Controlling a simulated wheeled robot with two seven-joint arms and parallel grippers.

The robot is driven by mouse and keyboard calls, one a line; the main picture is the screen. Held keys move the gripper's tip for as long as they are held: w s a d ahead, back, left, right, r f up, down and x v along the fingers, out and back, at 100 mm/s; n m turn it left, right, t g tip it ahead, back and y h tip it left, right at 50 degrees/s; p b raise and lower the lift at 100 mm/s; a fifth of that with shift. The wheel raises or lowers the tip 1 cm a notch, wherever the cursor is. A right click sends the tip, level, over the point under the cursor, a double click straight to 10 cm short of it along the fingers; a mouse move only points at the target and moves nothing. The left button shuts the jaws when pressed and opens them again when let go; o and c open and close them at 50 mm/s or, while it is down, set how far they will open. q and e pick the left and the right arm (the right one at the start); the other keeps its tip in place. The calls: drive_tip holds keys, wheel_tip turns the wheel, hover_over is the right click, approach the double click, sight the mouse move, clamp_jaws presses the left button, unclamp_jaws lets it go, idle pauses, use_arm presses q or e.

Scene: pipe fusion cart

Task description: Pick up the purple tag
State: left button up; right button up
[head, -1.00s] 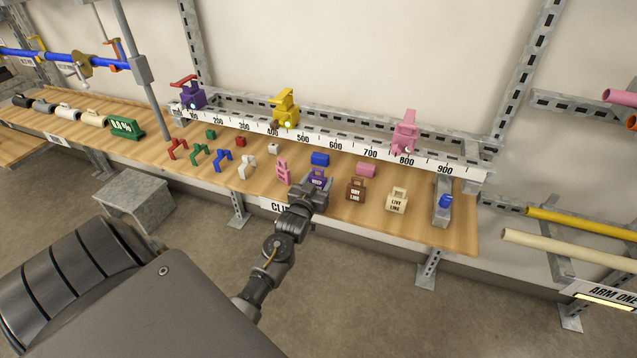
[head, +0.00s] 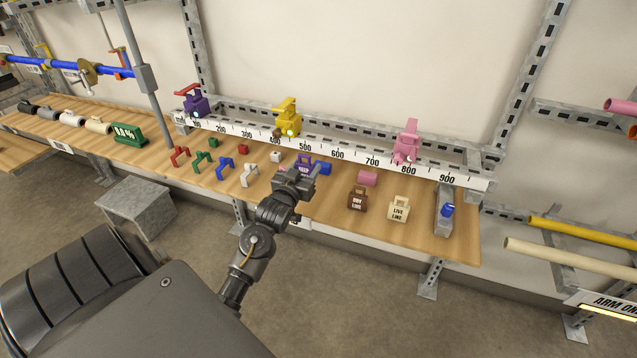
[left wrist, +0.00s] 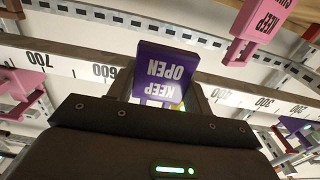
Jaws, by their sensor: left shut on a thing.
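The purple tag (head: 303,163) is in my left gripper (head: 296,181), above the wooden bench. In the head view the gripper partly covers it. In the left wrist view the tag (left wrist: 160,74) stands between the two fingers, with "KEEP OPEN" in white letters, upside down in that picture. My left gripper (left wrist: 158,92) is shut on it. My right gripper is not in view.
Brown (head: 357,199) and cream (head: 399,208) tags stand on the bench to the right. A pink block (head: 368,178) and a blue block (head: 321,168) are near. Coloured clips lie to the left. A numbered rail (head: 337,155) with yellow (head: 287,115) and pink (head: 407,140) fittings runs behind.

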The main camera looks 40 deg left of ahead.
use_arm(q)
drive_tip(key=s+a+r, duration=0.5)
drive_tip(key=s+a, duration=0.1)
drive_tip(key=a, duration=0.1)
drive_tip(key=shift+s, duration=0.25)
drive_tip(key=shift+a, duration=0.1)
